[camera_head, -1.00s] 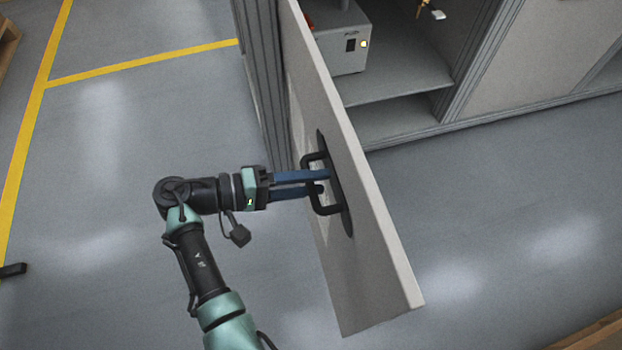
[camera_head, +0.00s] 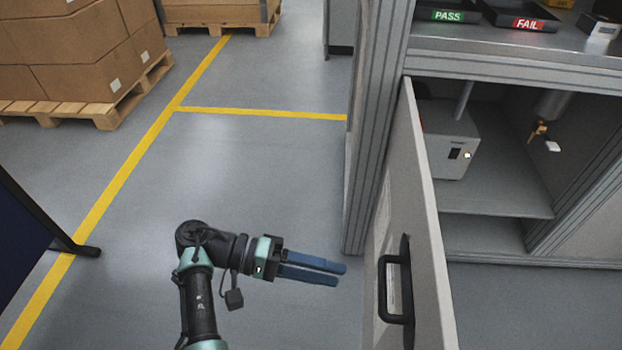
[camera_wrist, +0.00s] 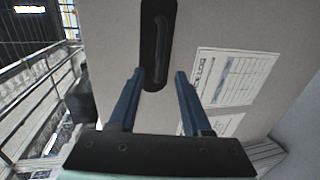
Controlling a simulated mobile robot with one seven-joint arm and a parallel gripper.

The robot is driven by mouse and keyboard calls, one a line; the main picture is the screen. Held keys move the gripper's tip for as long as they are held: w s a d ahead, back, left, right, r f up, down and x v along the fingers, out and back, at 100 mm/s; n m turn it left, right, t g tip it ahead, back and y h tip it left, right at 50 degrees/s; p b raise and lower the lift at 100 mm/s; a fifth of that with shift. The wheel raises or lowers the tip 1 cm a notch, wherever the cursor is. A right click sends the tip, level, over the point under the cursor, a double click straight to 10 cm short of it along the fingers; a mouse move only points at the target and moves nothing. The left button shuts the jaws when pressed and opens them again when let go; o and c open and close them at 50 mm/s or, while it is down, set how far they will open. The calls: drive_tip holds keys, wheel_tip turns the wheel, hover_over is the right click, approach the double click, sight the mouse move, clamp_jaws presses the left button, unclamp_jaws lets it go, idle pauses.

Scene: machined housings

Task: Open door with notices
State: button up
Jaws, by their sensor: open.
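The door (camera_head: 432,250) stands swung open from the grey cabinet, seen nearly edge-on in the head view. Its black handle (camera_head: 393,290) is on the face turned to my arm. My gripper (camera_head: 342,275) is open and empty, to the left of the handle and apart from it. In the wrist view my gripper's fingers (camera_wrist: 155,88) point at the door face (camera_wrist: 225,30), with the handle (camera_wrist: 158,45) ahead between them. Printed notices (camera_wrist: 232,77) are on the door right of the handle.
The cabinet (camera_head: 480,190) shows a grey box (camera_head: 450,145) inside. PASS (camera_head: 447,16) and FAIL (camera_head: 520,18) trays lie on top. Boxes on a pallet (camera_head: 95,110) stand at the far left. A dark panel (camera_head: 25,230) stands at the left edge. Floor between is clear.

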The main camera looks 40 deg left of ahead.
drive_tip(key=shift+v, duration=1.25)
